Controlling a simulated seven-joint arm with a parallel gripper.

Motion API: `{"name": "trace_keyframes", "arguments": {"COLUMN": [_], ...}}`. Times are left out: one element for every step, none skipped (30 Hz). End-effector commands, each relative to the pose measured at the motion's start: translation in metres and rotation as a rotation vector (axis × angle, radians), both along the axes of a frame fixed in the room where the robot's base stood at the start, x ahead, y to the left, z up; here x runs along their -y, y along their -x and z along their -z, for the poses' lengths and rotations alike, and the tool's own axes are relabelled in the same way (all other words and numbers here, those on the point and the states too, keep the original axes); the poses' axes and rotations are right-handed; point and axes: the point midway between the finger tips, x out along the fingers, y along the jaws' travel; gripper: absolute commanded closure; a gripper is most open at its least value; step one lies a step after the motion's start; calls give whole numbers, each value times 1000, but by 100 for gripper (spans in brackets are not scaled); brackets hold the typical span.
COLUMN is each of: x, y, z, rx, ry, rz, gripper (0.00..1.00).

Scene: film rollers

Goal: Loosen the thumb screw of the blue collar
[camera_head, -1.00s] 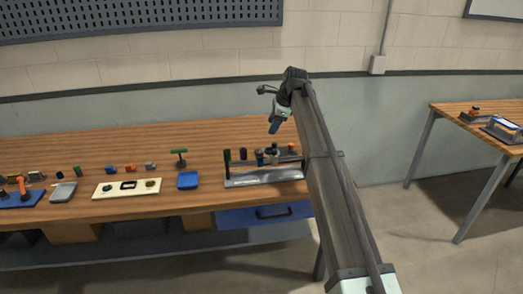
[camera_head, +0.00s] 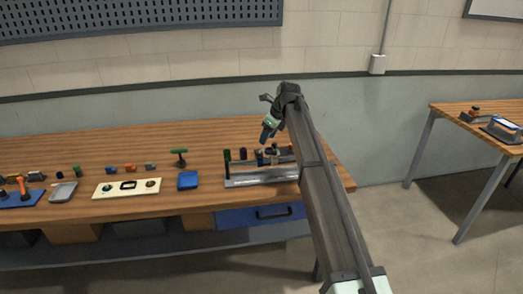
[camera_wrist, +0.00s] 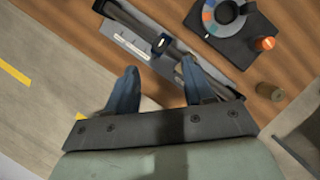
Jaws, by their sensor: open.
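The grey roller fixture (camera_head: 262,181) lies on the wooden bench near its right end, with several small upright parts on it. A small bluish part (camera_head: 259,157) among them may be the blue collar. In the wrist view a dark blue part with a pale face (camera_wrist: 160,43) sits on a dark rod along the fixture (camera_wrist: 128,40). I cannot make out a thumb screw. My gripper (camera_head: 266,136) is above and behind the fixture, pointing down. In the wrist view its two blue fingers (camera_wrist: 160,82) are apart and empty, with the blue part ahead of the gap.
The wrist view shows a dark plate with a coloured ring (camera_wrist: 209,18), an orange knob (camera_wrist: 265,43) and a brass-coloured cylinder (camera_wrist: 270,91).

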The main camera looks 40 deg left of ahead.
Motion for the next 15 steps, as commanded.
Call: {"name": "trace_keyframes", "arguments": {"x": [-4, -6, -9, -11, -13, -16, -17, -19, -21, -22, -24, -25, -26, -27, -29], "y": [0, 0, 0, 0, 1, 0, 0, 0, 0, 0, 0, 0, 0, 0, 0], "z": [10, 15, 21, 26, 31, 37, 42, 46, 50, 54, 57, 61, 64, 67, 70], "rx": [-1, -1, -1, -1, -1, -1, -1, -1, -1, -1, -1, -1, -1, -1, -1], "ry": [2, 2, 1, 1, 1, 2, 2, 1, 1, 1, 1, 1, 1, 1, 1], "rz": [-2, -2, -1, -1, -1, -2, -2, -1, -1, -1, -1, -1, -1, -1, -1], "gripper": [48, 48, 48, 48, 48, 48, 48, 48, 48, 48, 48, 48, 48, 48, 48]}}
